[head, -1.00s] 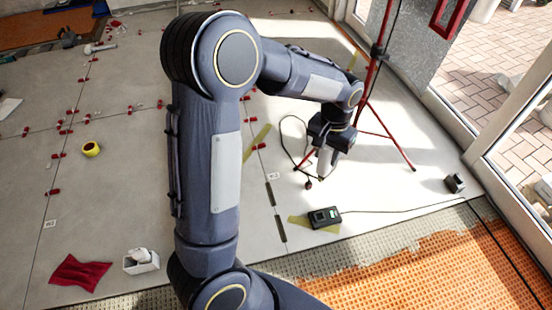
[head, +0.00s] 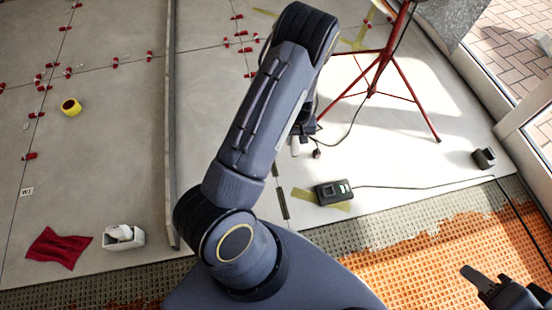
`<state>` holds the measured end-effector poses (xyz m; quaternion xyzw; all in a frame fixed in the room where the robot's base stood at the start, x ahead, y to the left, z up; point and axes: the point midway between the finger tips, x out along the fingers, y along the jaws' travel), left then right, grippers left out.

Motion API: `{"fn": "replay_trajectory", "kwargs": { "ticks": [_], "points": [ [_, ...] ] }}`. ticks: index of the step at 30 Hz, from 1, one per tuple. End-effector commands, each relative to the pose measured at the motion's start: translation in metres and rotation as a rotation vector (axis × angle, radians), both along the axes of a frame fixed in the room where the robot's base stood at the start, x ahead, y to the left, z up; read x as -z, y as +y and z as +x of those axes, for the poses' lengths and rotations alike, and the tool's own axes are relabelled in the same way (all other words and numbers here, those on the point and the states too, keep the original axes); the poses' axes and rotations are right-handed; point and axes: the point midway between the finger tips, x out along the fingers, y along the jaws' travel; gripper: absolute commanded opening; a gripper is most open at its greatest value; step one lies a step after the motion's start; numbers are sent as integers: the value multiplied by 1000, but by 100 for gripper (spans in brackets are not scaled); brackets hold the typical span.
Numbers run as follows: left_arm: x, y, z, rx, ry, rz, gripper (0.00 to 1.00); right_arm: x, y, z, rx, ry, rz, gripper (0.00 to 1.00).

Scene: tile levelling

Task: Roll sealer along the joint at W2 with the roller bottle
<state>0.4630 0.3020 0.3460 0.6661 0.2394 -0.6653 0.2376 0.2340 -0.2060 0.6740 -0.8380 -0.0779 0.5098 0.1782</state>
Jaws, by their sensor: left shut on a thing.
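My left gripper (head: 302,128) is mostly hidden behind its own arm. It is shut on a small white thing (head: 295,146), possibly the roller bottle, above the pale tiles; how the thing meets the floor cannot be told. A tile joint with dark strips (head: 283,204) runs just below it. A small label (head: 26,192), seemingly reading W2, lies at the far left beside another joint; the print is too small to be sure. My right gripper (head: 500,285) is at the lower right over the orange mat, with its fingers apart and empty.
A red tripod (head: 376,75) and a black device (head: 333,191) with a cable stand right of my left arm. A long bar (head: 171,130) lies left of it.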

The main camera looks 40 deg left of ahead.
Motion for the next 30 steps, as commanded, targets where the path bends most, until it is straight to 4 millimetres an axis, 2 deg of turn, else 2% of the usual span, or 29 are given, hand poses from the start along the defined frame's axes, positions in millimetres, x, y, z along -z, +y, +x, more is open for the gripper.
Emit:
{"fn": "replay_trajectory", "kwargs": {
  "ticks": [1,3,6,9,14,20,30],
  "points": [
    [30,11,-7,-41,6,1,11,16,0,0,0,0,0,36],
    [53,24,-14,-90,5,1,11,24,0,0,0,0,0,36],
    [79,39,-22,-145,3,0,11,33,0,0,0,0,0,36],
    [96,50,-29,-181,1,0,11,39,0,0,0,0,0,36],
    [108,59,-34,-208,-1,-1,11,43,0,0,0,0,0,36],
    [116,59,-35,-209,-1,-1,11,49,0,0,0,0,0,36],
    [152,59,-35,-209,0,-1,11,76,0,0,0,0,0,36]
  ]
}}
